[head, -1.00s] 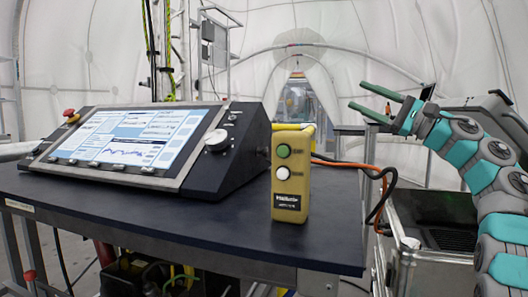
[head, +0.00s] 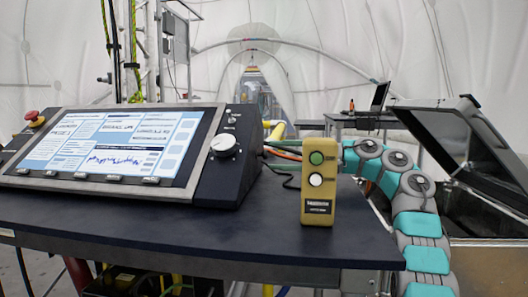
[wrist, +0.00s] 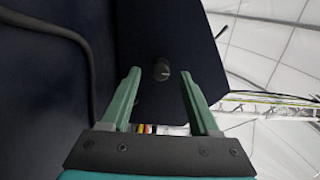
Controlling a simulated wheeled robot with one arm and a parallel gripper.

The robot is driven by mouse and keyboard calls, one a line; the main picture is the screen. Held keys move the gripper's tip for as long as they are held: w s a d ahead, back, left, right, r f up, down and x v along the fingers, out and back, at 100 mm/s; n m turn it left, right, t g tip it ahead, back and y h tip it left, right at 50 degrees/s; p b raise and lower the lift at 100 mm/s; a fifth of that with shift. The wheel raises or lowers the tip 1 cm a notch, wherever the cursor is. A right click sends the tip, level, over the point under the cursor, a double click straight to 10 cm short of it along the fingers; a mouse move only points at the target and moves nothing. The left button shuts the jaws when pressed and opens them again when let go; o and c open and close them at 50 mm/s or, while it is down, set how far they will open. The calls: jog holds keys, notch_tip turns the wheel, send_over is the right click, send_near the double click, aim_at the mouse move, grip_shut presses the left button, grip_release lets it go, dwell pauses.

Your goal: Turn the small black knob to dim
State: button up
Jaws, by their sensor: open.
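The small black knob (wrist: 161,70) sticks out of the dark side panel of the console (wrist: 150,40) in the wrist view. My gripper (wrist: 160,74) is open, with its two green fingers on either side of the knob in the picture. I cannot tell whether the fingertips reach it in depth, and no contact shows. In the head view my arm reaches left behind the yellow control box, which hides my gripper. The knob on the console's right side cannot be made out there. The console (head: 232,165) stands on the dark table.
A yellow control box (head: 319,182) with green and white buttons stands upright on the table (head: 200,232), between the head camera and my gripper. A larger white dial (head: 223,143) and a red button (head: 35,119) are on the console. An open case (head: 480,230) stands right. A cable (wrist: 60,35) crosses the wrist view.

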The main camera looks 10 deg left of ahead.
jog(key=shift+w+a+p, duration=0.1)
jog(key=shift+a+p, duration=0.2)
jog(key=shift+a, duration=0.8)
jog(key=shift+c, duration=0.4)
grip_shut()
